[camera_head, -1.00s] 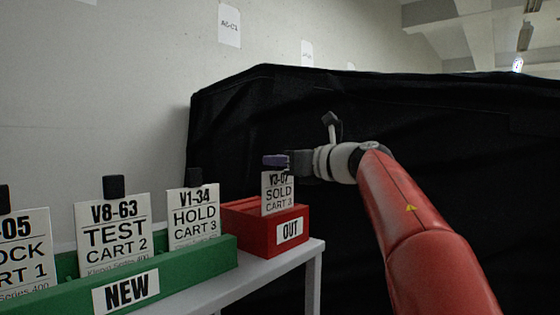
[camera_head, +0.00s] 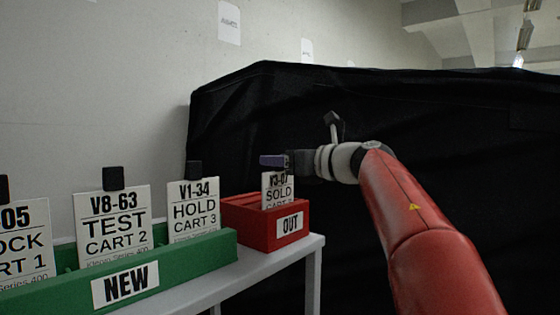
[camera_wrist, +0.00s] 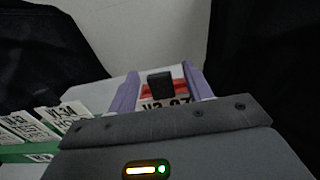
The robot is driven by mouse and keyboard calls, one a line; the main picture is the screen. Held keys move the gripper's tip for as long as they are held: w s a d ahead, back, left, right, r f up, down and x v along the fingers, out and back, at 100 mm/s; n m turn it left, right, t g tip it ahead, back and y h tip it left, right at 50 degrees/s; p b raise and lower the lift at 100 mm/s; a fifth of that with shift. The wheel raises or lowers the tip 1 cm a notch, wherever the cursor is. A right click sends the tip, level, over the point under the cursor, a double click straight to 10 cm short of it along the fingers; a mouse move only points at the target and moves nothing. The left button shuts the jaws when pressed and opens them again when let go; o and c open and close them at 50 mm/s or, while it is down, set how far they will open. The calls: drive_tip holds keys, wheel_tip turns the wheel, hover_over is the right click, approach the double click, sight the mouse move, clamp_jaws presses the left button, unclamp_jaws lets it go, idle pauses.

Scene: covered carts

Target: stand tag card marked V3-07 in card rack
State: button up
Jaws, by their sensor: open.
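The white tag card V3-07 (camera_head: 278,193), which reads SOLD, stands upright in the red rack (camera_head: 243,222) labelled OUT. Its lower edge is hidden behind the rack's front wall. My gripper (camera_head: 273,161) is at the card's top, above the rack. In the wrist view the two purple fingers of my gripper (camera_wrist: 160,72) stand apart, one on each side of the card's black tab (camera_wrist: 160,85), with gaps visible. Part of the card's V3-07 marking (camera_wrist: 166,104) shows below the tab.
A green rack (camera_head: 200,252) labelled NEW stands left of the red rack, holding several cards, including V1-34 (camera_head: 193,207) and V8-63 (camera_head: 112,228). Both racks are on a light table (camera_head: 285,262).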

drive_tip(key=v, duration=0.7)
drive_tip(key=shift+d+b, duration=0.2)
drive_tip(key=shift+b, duration=0.2)
drive_tip(key=shift+s, duration=0.1)
